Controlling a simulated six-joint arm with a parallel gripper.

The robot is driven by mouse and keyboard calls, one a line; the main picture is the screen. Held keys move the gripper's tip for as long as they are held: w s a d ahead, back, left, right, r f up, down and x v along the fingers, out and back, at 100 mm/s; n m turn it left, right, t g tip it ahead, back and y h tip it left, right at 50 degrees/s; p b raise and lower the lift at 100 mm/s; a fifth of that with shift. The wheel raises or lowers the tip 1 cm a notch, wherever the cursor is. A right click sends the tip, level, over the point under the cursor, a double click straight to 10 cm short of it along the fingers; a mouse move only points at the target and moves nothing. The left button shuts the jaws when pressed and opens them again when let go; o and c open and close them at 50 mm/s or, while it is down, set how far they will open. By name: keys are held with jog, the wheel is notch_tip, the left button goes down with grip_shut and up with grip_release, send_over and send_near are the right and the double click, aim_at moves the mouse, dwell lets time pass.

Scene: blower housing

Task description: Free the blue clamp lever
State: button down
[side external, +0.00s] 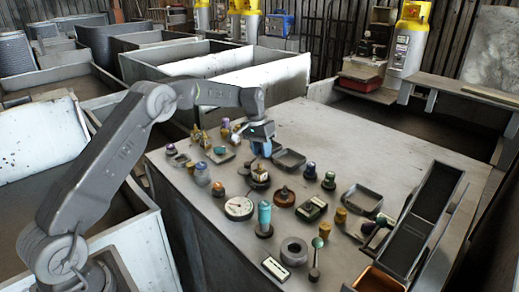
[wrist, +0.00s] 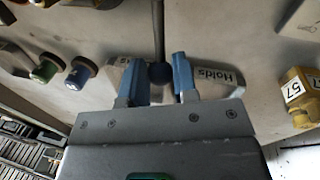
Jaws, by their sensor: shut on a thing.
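The blue clamp lever shows in the wrist view as a dark blue ball knob (wrist: 160,73) with a thin dark rod running up from it. My gripper (wrist: 157,62) has a blue finger on each side of the knob and is shut on it. A pale block labelled "Holds" (wrist: 216,76) lies behind the fingers. In the side external view my gripper (side external: 262,150) points down over the far-left part of the table, just above a small dark-based part (side external: 260,178). The knob is hidden there by the fingers.
A yellow part labelled 57 (wrist: 298,95) is right of my gripper. The table's far right is clear.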

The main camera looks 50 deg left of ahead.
jog(key=shift+d, duration=0.1)
dwell(0.4)
jog(key=c, duration=0.9)
grip_release()
jog(key=shift+r, duration=0.1)
notch_tip(320, 180, up, 13)
jog(key=a, duration=0.2)
jog(key=shift+s+a+r, duration=0.2)
jog(key=shift+a, duration=0.1)
